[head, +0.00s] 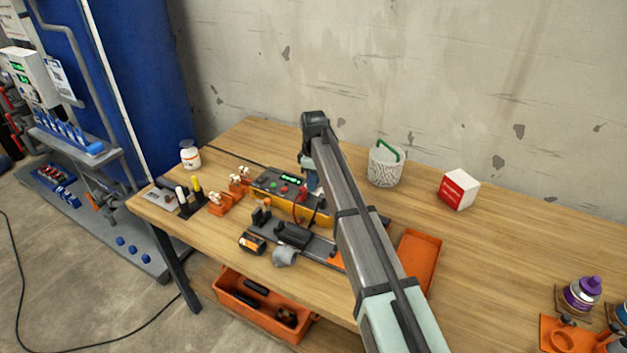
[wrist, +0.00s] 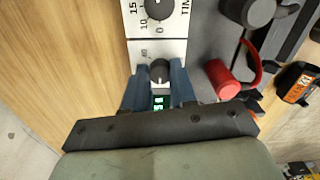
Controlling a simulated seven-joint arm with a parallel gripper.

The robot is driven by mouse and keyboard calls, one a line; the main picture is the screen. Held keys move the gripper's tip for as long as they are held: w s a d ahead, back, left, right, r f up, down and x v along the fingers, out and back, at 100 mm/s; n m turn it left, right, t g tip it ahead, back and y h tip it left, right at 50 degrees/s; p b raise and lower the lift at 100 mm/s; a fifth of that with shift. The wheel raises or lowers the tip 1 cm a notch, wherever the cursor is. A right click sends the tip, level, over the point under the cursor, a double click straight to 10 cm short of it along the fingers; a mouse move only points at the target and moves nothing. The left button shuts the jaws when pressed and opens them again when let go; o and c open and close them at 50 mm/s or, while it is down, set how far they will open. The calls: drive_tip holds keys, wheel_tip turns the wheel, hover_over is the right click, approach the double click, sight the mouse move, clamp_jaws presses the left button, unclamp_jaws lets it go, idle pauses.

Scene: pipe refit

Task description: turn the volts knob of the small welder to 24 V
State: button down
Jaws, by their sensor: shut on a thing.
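The small welder (head: 268,184) is a yellow box with a dark top, a lit green display and coloured buttons, on the wooden bench. In the wrist view its white panel (wrist: 134,51) carries a dark knob marked TIME (wrist: 159,8) and, below it, the volts knob (wrist: 160,71). My gripper (wrist: 161,80) points down at the panel, with its blue fingers shut on either side of the volts knob. A green display (wrist: 160,102) shows between the fingers, partly covered; its digits and the knob's pointer are unclear. In the head view my arm hides the knobs.
A red-capped part with a red lead (wrist: 222,80) lies close right of the panel. A clamp fixture (head: 292,234) stands in front of the welder. A white basket (head: 386,168), a red-and-white box (head: 459,190) and an orange tray (head: 419,260) are to the right.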

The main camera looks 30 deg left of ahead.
drive_tip(key=m, duration=0.4)
drive_tip(key=shift+m, duration=2.1)
drive_tip(key=c, duration=0.9)
unclamp_jaws()
wheel_tip(320, 180, up, 14)
drive_tip(key=shift+f, duration=0.1)
